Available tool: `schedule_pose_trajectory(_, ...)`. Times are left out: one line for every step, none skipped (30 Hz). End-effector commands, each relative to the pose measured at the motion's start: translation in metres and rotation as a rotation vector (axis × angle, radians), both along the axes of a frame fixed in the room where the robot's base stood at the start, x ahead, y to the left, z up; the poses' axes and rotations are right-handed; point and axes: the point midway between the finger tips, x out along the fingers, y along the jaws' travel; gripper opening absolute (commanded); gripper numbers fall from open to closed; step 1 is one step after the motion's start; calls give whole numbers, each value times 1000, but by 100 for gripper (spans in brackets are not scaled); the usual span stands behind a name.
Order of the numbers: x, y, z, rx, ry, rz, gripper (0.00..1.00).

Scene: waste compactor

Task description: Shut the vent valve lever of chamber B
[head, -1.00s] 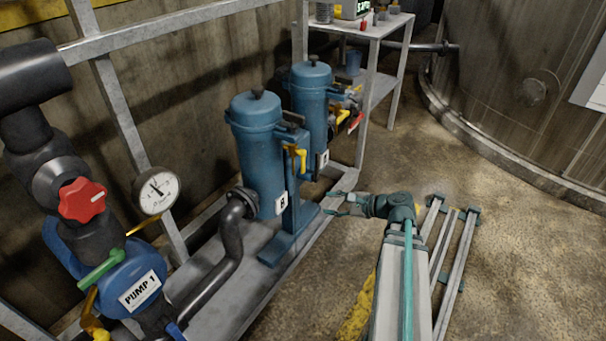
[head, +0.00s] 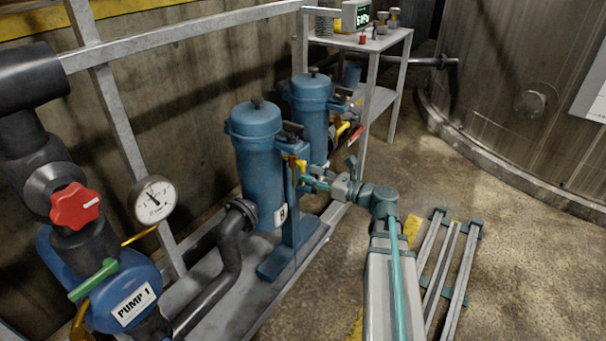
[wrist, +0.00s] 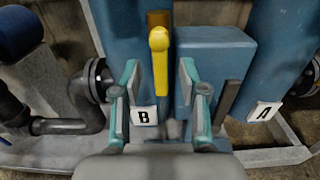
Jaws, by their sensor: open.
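Chamber B (head: 256,165) is the nearer blue upright cylinder in the head view. My gripper (wrist: 160,82) is open, with one teal finger on each side of the lever in the wrist view. I see no contact; I cannot tell how deep the lever sits between the fingers.
Chamber A (head: 311,112) stands just behind, with yellow and red handles (head: 356,133). A black pipe (head: 228,250) and pump 1 (head: 127,295) are at the left. A metal frame rail (head: 180,38) crosses above.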

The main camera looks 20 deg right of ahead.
Motion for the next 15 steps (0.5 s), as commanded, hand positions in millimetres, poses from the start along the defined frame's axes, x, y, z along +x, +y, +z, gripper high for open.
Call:
schedule_pose_trajectory(8, 5, -2, -1, -1, 2, 43)
schedule_pose_trajectory(11, 8, -2, -1, -1, 2, 43)
schedule_pose_trajectory(16, 11, -2, -1, -1, 2, 43)
schedule_pose_trajectory(19, 13, -2, -1, -1, 2, 43)
schedule_pose_trajectory(21, 15, -1, -1, -1, 1, 43)
schedule_pose_trajectory(24, 17, -1, -2, -1, 1, 43)
schedule_pose_trajectory(26, 18, -1, -2, -1, 1, 43)
schedule_pose_trajectory(27, 20, -1, -2, -1, 1, 43)
schedule_pose_trajectory(29, 21, -1, -2, -1, 1, 43)
schedule_pose_trajectory(29, 22, 0, -2, -1, 1, 43)
schedule_pose_trajectory(30, 23, 0, -2, -1, 1, 43)
schedule_pose_trajectory(31, 23, 0, -2, -1, 0, 43)
schedule_pose_trajectory(31, 23, 0, -2, -1, 0, 43)
schedule_pose_trajectory(31, 23, 0, -2, -1, 0, 43)
schedule_pose_trajectory(31, 23, 0, -2, -1, 0, 43)
